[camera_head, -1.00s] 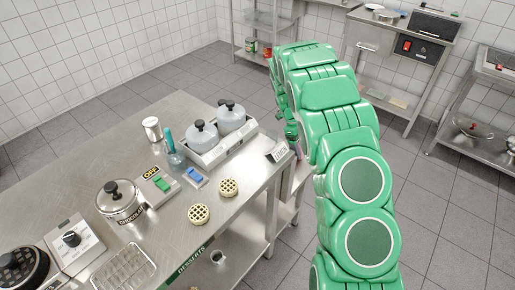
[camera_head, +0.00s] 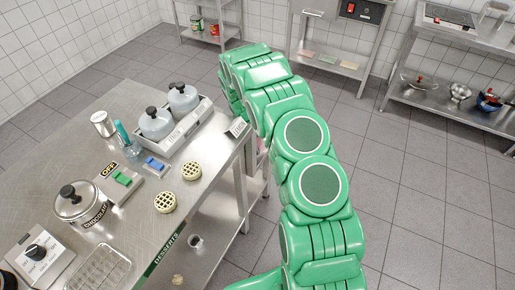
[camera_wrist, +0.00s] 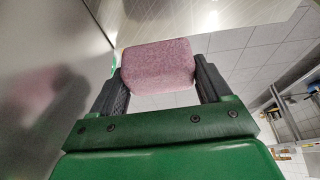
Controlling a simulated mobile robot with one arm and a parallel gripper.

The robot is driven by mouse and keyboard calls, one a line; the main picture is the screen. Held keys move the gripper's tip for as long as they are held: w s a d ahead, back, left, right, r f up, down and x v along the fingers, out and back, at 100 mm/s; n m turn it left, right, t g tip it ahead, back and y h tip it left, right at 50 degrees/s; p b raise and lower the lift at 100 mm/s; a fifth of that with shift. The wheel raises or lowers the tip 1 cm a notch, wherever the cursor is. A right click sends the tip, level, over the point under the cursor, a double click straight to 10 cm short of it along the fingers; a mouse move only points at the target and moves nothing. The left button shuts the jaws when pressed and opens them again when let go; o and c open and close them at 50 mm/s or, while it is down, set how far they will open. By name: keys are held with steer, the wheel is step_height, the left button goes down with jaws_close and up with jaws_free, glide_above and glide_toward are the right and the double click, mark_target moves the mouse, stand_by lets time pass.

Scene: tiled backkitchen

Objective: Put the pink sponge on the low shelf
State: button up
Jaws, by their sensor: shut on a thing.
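The pink sponge (camera_wrist: 157,66) shows in the wrist view, a rounded speckled block between the two dark fingers. My gripper (camera_wrist: 160,78) is shut on it, with a finger against each side. In the head view my green arm hides most of the gripper, and only a small pinkish patch shows beside the table's right end. A low shelf (camera_head: 222,214) runs under the steel table, below its worktop.
A cup (camera_head: 195,242) stands on the shelf below. A rack (camera_head: 430,97) with bowls stands right. Tiled floor (camera_head: 420,190) is open between.

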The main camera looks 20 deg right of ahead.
steer(key=shift+f, duration=2.2)
steer(key=o, duration=0.9)
steer(key=shift+f, duration=0.1)
steer(key=shift+o, duration=0.2)
steer(key=v, duration=1.2)
steer(key=shift+s+d+r, duration=0.1)
steer(key=shift+d+r, duration=0.05)
steer(key=shift+r, duration=0.05)
